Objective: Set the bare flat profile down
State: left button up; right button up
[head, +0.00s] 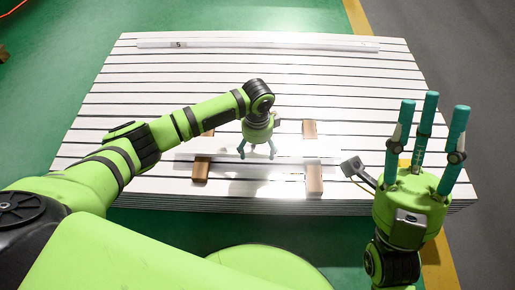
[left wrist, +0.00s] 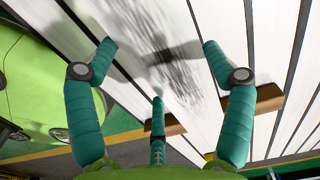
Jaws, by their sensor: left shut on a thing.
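The bare flat profile (head: 325,151) is a pale, shiny strip lying crosswise in the head view, over the middle of two brown wooden blocks (head: 201,170) (head: 315,180). I cannot tell whether it touches them. My left gripper (head: 257,153) points down at its middle and is shut on it. In the left wrist view the three teal fingers (left wrist: 160,50) are spread around the profile's bright surface (left wrist: 150,18), which shows a dark blurred patch. The exact finger contact is unclear. My right gripper (head: 433,108) is open and empty, fingers pointing up, at the right.
The blocks lie on a wide stack of white slats (head: 110,120) with dark gaps. A long pale profile (head: 270,45) with a small label lies along the stack's far edge. The slats between it and the blocks are mostly clear. Green floor surrounds the left side.

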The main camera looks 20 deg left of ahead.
pick_arm(q)
jog(key=shift+f, duration=0.2)
jog(key=shift+f, duration=0.15)
jog(key=o, duration=1.4)
jog(key=shift+o, duration=0.2)
